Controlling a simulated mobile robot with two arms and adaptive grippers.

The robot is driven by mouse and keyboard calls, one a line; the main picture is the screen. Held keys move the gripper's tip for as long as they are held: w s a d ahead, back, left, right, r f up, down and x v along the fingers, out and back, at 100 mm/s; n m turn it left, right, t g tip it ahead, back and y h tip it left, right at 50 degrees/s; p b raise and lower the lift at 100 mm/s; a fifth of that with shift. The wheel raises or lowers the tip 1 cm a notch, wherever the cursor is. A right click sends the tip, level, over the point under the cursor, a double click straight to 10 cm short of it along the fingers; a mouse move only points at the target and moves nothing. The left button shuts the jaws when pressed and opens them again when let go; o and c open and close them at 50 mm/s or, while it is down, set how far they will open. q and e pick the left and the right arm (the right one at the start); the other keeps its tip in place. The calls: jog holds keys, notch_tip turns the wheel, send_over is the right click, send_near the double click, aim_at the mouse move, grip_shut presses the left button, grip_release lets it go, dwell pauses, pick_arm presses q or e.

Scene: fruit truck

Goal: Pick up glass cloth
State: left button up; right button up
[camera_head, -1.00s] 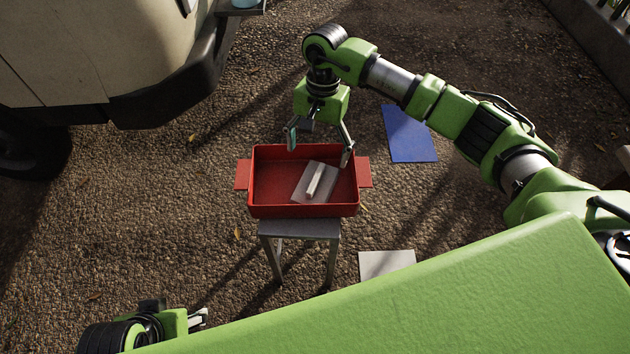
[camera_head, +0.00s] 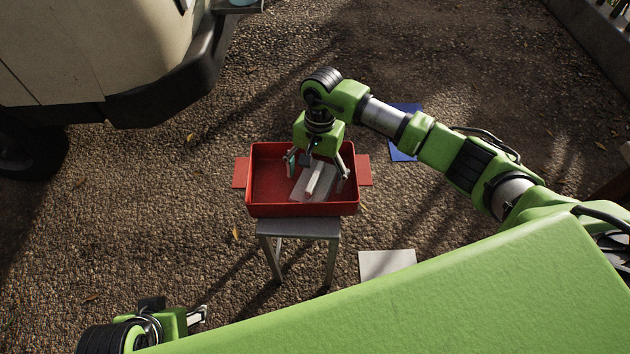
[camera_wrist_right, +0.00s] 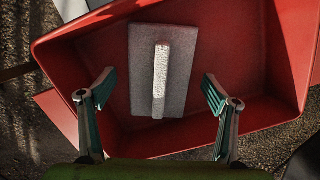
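The glass cloth (camera_head: 313,186) is a flat pale grey rectangle with a raised white ridge along its middle. It lies in the red tray (camera_head: 264,210), right of its middle. In the right wrist view the cloth (camera_wrist_right: 142,70) and its ridge lie between my fingers, apart from both. My right gripper (camera_head: 318,168) is open and empty, pointing down at the tray just above the cloth. It also shows in the right wrist view (camera_wrist_right: 159,88). My left gripper (camera_head: 197,316) is at the bottom left, partly cut off, and its opening is unclear.
The tray stands on a small grey stool (camera_head: 300,229), its walls close around my right fingers. A blue sheet (camera_head: 402,152) lies on the ground behind my right arm, and a pale slab (camera_head: 386,263) lies in front. A beige truck (camera_head: 90,55) stands at the upper left.

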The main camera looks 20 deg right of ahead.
aim_at(315, 176)
jog(key=c, duration=1)
jog(key=shift+o, duration=0.2)
notch_tip(315, 176, up, 10)
jog(key=shift+p, duration=0.85)
